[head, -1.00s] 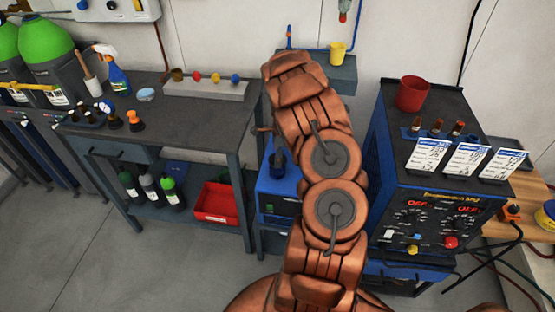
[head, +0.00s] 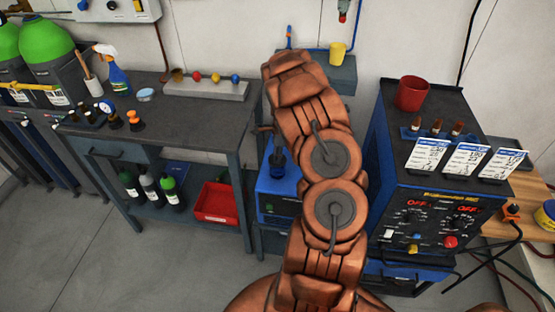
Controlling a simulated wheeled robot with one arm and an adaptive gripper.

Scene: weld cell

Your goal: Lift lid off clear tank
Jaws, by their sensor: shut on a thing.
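My copper-coloured arm rises through the middle of the head view and bends away over the far side. My gripper is hidden behind the arm, so its jaws and what they hold do not show. A blue unit (head: 277,187) stands low behind the arm, partly covered by it. A small dark round part (head: 278,158) sits on top of the blue unit, close to the arm's left edge. I cannot tell whether it is the clear tank or its lid; no clear tank can be made out for sure.
A grey workbench (head: 205,125) stands left, with a red bin (head: 216,202) and bottles on its lower shelf. A blue welding machine (head: 376,165) stands right, carrying a red cup (head: 411,93) and price cards. A yellow cup (head: 337,52) stands on the back shelf. Floor at lower left is clear.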

